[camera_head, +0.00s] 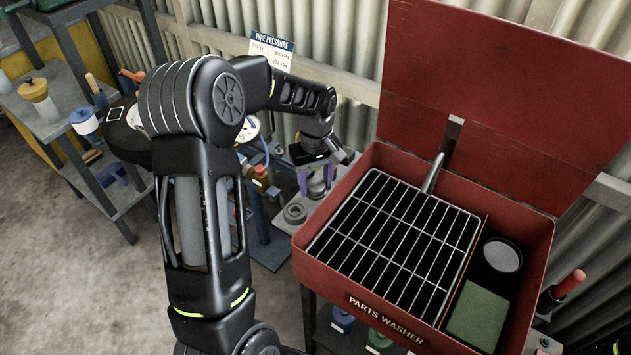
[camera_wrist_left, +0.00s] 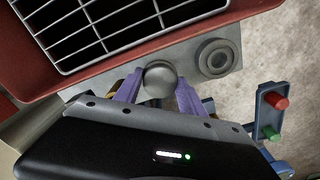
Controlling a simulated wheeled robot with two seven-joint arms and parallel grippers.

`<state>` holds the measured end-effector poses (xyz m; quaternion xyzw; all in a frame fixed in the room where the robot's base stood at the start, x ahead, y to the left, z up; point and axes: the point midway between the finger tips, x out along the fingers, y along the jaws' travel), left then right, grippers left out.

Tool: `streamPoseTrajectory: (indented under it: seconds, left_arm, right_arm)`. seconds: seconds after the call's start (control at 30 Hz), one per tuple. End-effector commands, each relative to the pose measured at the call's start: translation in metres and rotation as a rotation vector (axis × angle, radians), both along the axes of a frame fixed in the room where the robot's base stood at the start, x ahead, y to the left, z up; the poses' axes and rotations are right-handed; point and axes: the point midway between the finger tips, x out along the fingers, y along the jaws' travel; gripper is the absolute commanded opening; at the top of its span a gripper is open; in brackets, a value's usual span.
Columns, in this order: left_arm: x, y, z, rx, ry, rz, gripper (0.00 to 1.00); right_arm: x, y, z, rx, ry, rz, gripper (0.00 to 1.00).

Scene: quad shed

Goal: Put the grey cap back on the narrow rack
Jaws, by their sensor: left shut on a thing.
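My left gripper (camera_head: 318,179), with purple fingers, is shut on the grey cap (camera_head: 317,187), just left of the parts washer. The left wrist view shows the round top of the cap (camera_wrist_left: 160,77) between the fingertips (camera_wrist_left: 160,86). The narrow rack (camera_wrist_left: 230,76) is a grey strip beside the washer's rim; an empty-looking grey ring (camera_wrist_left: 217,58) sits on it, to the right of the cap. The same ring (camera_head: 294,213) shows in the head view, in front of the gripper. Whether the cap touches the rack is hidden.
The red parts washer (camera_head: 331,263) stands close on the right, with its lid up and a wire grate (camera_head: 390,245) inside. A small holder with red and green knobs (camera_wrist_left: 270,112) is near the gripper. A shelf (camera_head: 42,122) with tools stands left.

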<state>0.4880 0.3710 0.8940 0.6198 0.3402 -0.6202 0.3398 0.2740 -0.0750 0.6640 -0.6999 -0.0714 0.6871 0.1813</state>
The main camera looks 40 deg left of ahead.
Motion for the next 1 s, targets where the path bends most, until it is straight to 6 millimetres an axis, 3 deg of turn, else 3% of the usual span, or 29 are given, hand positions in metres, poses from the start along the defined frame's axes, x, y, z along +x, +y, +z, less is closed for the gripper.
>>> streamPoseTrajectory:
  seconds: [0.1,0.13,0.37,0.77,1.0]
  left_arm:
    - [0.000,0.000,-0.004,0.000,0.000,0.000,0.01]
    - [0.000,0.000,-0.003,0.000,0.000,0.000,0.49]
    - [0.000,0.000,-0.003,0.000,0.000,0.000,0.68]
    - [0.000,0.000,0.003,0.001,-0.001,0.000,0.69]
    - [0.002,0.000,0.037,0.001,-0.006,0.001,0.69]
  right_arm:
    - [0.000,0.000,-0.004,0.001,-0.001,0.001,0.44]
    - [0.000,0.000,-0.003,0.001,-0.001,0.001,0.44]
    - [0.000,0.000,-0.002,0.001,-0.001,0.001,0.44]
    - [0.000,0.000,0.000,0.000,0.000,0.000,0.44]
    - [0.001,0.000,-0.005,0.002,-0.002,0.001,0.44]
